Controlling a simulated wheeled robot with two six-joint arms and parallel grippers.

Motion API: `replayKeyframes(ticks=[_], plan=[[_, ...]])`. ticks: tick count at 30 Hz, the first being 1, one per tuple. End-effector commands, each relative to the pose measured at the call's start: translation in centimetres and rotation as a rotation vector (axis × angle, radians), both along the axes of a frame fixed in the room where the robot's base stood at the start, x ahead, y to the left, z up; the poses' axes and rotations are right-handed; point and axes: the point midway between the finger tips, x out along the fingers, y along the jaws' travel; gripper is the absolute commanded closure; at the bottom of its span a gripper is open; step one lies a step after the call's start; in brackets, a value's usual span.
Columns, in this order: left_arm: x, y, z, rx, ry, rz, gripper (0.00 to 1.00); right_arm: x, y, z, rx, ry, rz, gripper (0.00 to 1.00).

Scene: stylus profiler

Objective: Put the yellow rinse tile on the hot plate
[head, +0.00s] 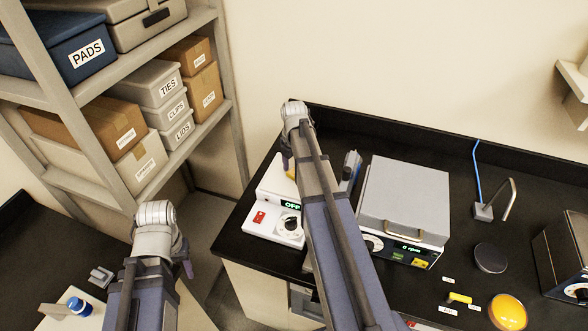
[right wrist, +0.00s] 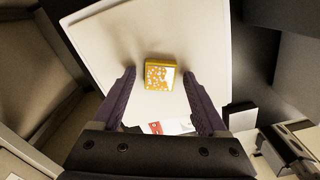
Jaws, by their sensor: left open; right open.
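The yellow rinse tile (right wrist: 158,76), with a speckled pale top, lies on the white top of the hot plate (right wrist: 95,50) in the right wrist view. My right gripper (right wrist: 159,73) is open, with one finger on each side of the tile and a gap on both sides. In the head view, the hot plate (head: 268,222) has a display reading OFF and a red switch. My right arm hides much of its top and most of the tile. My left gripper (head: 186,262) hangs at lower left, open and away from the hot plate.
A grey-lidded box with an rpm display (head: 402,195) stands right of the hot plate. A black disc (head: 491,257), a yellow dome (head: 507,311) and a bent metal tube (head: 508,200) are farther right. A shelf rack (head: 225,75) stands at left.

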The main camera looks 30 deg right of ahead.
Motion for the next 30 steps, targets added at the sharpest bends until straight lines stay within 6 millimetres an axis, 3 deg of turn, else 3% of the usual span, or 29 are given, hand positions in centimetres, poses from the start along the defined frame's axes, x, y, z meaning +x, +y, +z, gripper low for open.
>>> replayKeyframes(ticks=[8,14,30], plan=[[0.0,0.0,0.3,0.0,0.0,0.0,0.5,0.0,0.0,0.3,0.0,0.0,0.0,0.24],[0.0,0.0,1.7,0.0,0.0,0.0,0.5,0.0,0.0,1.7,0.0,0.0,0.0,0.24],[0.0,0.0,9.7,-0.002,-0.001,0.014,0.5,0.0,0.0,9.7,0.0,0.0,0.0,0.24]])
